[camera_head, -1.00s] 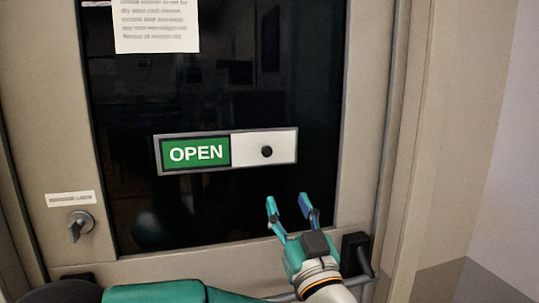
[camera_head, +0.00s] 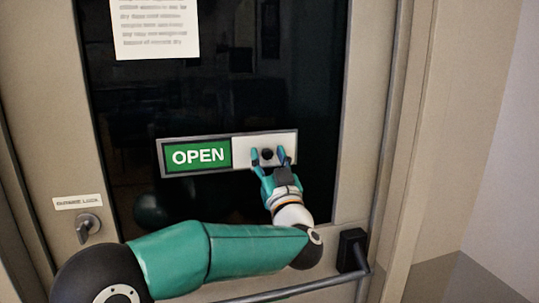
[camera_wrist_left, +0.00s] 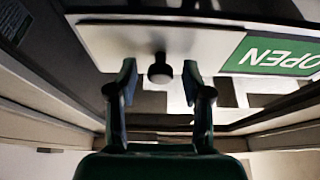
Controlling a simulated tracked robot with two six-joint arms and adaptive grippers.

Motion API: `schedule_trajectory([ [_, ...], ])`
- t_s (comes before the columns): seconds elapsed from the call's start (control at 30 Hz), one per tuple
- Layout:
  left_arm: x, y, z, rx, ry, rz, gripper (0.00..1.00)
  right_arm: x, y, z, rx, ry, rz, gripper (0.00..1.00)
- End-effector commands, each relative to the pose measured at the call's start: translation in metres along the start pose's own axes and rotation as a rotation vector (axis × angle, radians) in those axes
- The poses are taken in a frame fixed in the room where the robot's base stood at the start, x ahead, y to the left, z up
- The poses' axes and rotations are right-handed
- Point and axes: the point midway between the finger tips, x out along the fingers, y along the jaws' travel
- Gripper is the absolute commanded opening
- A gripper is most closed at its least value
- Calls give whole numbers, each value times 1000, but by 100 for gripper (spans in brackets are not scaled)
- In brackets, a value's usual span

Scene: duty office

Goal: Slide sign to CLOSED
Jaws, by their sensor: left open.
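The sliding sign (camera_head: 170,143) is mounted on the door's dark glass. Its green left half reads OPEN (camera_head: 198,156); its right half is a white cover (camera_head: 242,146) with a round black knob (camera_head: 267,153). My left gripper (camera_head: 267,155) is open at the knob, one finger on each side of it in the head view. In the left wrist view the knob (camera_wrist_left: 160,70) sits between and beyond the fingertips (camera_wrist_left: 160,72), with gaps on both sides. The OPEN panel (camera_wrist_left: 275,50) shows upside down there. My right gripper is not in view.
A paper notice (camera_head: 155,25) hangs above the sign. A lock knob (camera_head: 87,226) with a label (camera_head: 78,201) is at lower left. A push bar (camera_head: 300,290) with a black bracket (camera_head: 352,250) crosses the door low down.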

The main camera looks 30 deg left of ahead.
Motion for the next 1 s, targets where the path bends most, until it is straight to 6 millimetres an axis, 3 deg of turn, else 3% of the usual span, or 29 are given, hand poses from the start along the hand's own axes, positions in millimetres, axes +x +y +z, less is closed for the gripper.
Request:
schedule_trajectory([
  [0.2,0,0,0,0,0,1,50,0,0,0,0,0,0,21],
  [0.5,0,1,0,-1,0,1,2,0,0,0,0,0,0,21],
  [0.53,0,1,0,-1,0,1,0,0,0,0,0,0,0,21],
  [1.0,-4,2,-1,-7,1,14,0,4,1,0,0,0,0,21],
])
